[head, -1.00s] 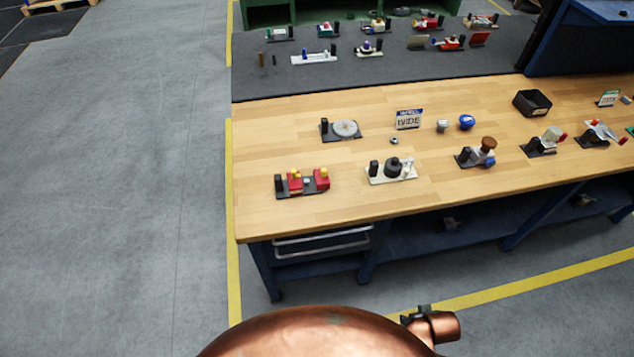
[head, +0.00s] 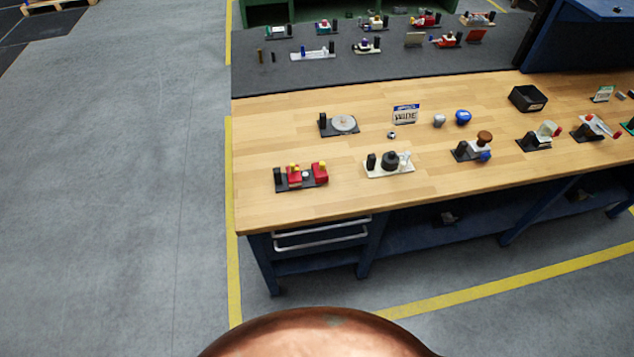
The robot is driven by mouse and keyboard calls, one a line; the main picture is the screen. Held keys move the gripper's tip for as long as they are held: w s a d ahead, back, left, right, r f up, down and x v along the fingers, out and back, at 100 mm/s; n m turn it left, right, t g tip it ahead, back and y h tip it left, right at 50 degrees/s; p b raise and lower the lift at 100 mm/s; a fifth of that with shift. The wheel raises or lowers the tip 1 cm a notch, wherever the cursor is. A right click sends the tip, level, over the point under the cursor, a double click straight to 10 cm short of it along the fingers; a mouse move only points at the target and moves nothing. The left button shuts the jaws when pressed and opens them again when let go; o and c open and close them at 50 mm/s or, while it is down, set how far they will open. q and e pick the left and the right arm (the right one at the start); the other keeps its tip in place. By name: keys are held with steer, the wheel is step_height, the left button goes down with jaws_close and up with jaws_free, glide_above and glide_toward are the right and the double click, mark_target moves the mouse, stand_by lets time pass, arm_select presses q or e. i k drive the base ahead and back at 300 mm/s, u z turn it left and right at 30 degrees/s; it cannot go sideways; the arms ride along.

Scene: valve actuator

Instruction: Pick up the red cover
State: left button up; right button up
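I cannot tell from here which red part is the cover. Neither of my grippers shows in the head view.
The wooden bench (head: 440,185) carries a base with a round disc (head: 344,123), a white base with black parts (head: 389,168), a "VALVE" sign (head: 405,115), a blue knob (head: 463,117) and a black bin (head: 528,98).

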mark_target(301, 180)
steer(key=u, duration=0.1)
steer(key=k, duration=0.3)
steer(key=z, duration=0.55)
steer(key=i, duration=1.1)
steer(key=u, duration=0.65)
